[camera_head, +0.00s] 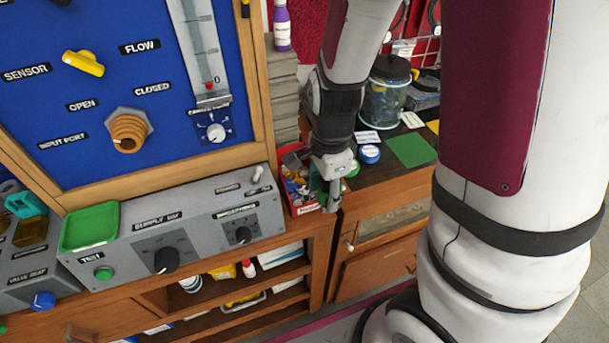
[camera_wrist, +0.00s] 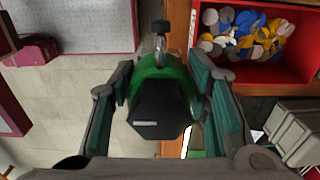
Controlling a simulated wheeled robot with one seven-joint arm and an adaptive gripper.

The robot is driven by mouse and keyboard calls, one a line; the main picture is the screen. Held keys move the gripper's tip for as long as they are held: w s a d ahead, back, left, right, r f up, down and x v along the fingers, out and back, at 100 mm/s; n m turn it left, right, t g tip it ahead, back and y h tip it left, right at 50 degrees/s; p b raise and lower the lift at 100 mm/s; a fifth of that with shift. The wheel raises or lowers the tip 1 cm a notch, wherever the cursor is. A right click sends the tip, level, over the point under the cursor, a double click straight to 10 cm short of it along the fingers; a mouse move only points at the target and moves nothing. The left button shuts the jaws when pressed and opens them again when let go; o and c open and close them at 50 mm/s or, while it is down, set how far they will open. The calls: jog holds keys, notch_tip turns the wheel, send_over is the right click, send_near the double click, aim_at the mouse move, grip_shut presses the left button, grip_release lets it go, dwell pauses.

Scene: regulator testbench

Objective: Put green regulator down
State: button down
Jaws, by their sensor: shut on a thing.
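The green regulator, with a black hexagonal front and a small metal stem, is between my gripper's fingers in the wrist view (camera_wrist: 160,105). My gripper (camera_wrist: 163,82) is shut on it, with one finger on each side. In the head view my gripper (camera_head: 316,181) hangs at the right end of the grey bench panel, over or beside a red bin (camera_head: 307,208). The regulator is mostly hidden by the fingers there. I cannot tell whether it touches any surface.
The red bin holds several coloured discs and shows at upper right in the wrist view (camera_wrist: 262,73). A green mat (camera_head: 411,149), a blue-lidded pot (camera_head: 369,154) and a glass jar (camera_head: 386,97) are on the right-hand cabinet. A green tray (camera_head: 90,228) lies on the grey panel (camera_head: 205,236).

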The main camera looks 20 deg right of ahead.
jog(key=w, duration=0.3)
jog(key=w+f, duration=0.1)
jog(key=w, duration=0.2)
jog(key=w+f, duration=0.1)
jog(key=w, duration=0.3)
jog(key=shift+w+f, duration=0.1)
jog(key=shift+f, duration=0.05)
notch_tip(320, 180, down, 4)
jog(key=shift+f+p, duration=0.1)
jog(key=shift+p, duration=0.3)
jog(key=shift+w+f, duration=0.25)
jog(key=shift+f, duration=0.1)
jog(key=c, duration=0.9)
grip_release()
jog(key=shift+o, duration=0.2)
